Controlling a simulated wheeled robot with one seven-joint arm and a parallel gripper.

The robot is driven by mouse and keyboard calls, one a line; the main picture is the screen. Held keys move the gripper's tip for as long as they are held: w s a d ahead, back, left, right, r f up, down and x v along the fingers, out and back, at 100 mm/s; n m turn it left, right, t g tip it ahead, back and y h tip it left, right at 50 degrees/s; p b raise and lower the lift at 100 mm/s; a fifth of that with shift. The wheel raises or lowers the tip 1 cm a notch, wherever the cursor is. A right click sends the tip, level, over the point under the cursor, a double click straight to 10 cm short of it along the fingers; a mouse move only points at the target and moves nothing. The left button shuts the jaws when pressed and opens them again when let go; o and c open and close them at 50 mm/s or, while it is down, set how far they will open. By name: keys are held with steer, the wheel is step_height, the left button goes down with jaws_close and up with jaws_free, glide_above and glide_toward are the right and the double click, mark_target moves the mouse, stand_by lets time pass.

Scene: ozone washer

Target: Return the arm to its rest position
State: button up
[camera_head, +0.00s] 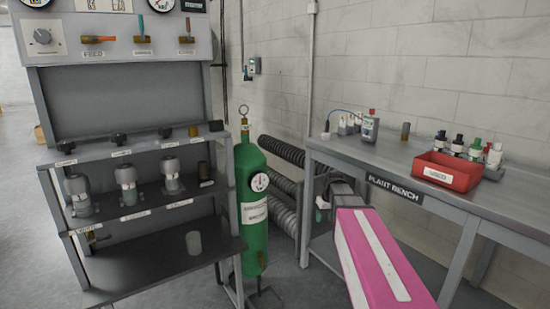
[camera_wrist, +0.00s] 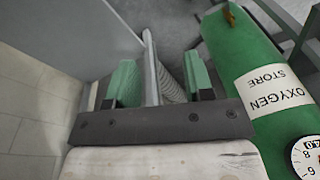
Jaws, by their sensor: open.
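My gripper (camera_wrist: 161,82) shows in the wrist view with its two green-padded fingers spread apart. Nothing is held between them; a grey upright post and a ribbed hose show behind the gap. In the head view my pink and white arm reaches in from the lower right, and its far end is beside the front left of the plant bench (camera_head: 402,190). The fingers are mostly hidden there. The green oxygen cylinder (camera_head: 252,215) stands to the left of the arm's end; it also fills the right of the wrist view (camera_wrist: 240,65), beside my gripper.
A grey rack (camera_head: 110,155) with valves, gauges and several capped vessels stands at left. A clear cup (camera_head: 194,243) is on its lower shelf. Ribbed hoses (camera_head: 283,186) hang behind the cylinder. The bench holds a red tray (camera_head: 446,178), several bottles and a handheld meter (camera_head: 369,129).

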steer(key=s+a+f+m, duration=0.1)
steer(key=s+f, duration=0.4)
steer(key=s, duration=0.4)
steer(key=s+a+f+m+g+h, duration=0.1)
steer(key=s+f, duration=0.5)
steer(key=s, duration=0.3)
steer(key=shift+s+m, duration=0.3)
steer(key=shift+m, duration=0.1)
steer(key=shift+a+f, duration=0.1)
